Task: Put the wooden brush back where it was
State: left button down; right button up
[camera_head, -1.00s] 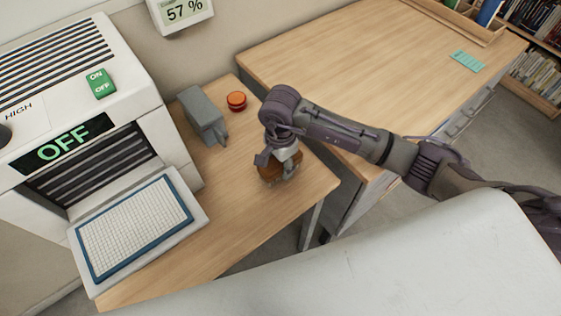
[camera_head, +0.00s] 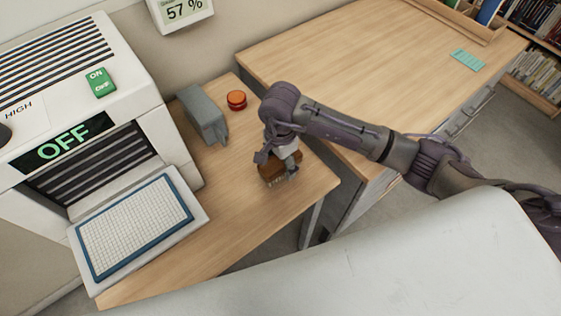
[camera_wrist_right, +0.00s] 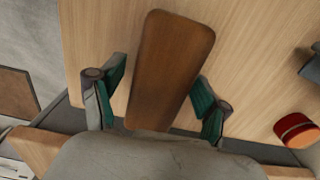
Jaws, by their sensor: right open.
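The wooden brush (camera_head: 270,172) rests on the small wooden table (camera_head: 235,215), near its right front edge. Its plain brown back faces my right wrist camera (camera_wrist_right: 170,65). My right gripper (camera_head: 285,170) is directly over the brush, pointing down. In the right wrist view its two green-padded fingers (camera_wrist_right: 161,90) are open on either side of the brush, with a gap on both sides. The near end of the brush is hidden behind the gripper's body. My left gripper is not in view.
A grey block-shaped device (camera_head: 203,113) and a round orange-red object (camera_head: 236,100) stand behind the brush. A white machine reading OFF (camera_head: 85,110), with a gridded filter panel (camera_head: 135,228) in front, is at left. A larger desk (camera_head: 370,50) adjoins at right.

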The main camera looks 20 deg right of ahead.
notch_tip(320, 180, up, 11)
jog(key=shift+r+b, duration=0.15)
jog(key=shift+b, duration=0.5)
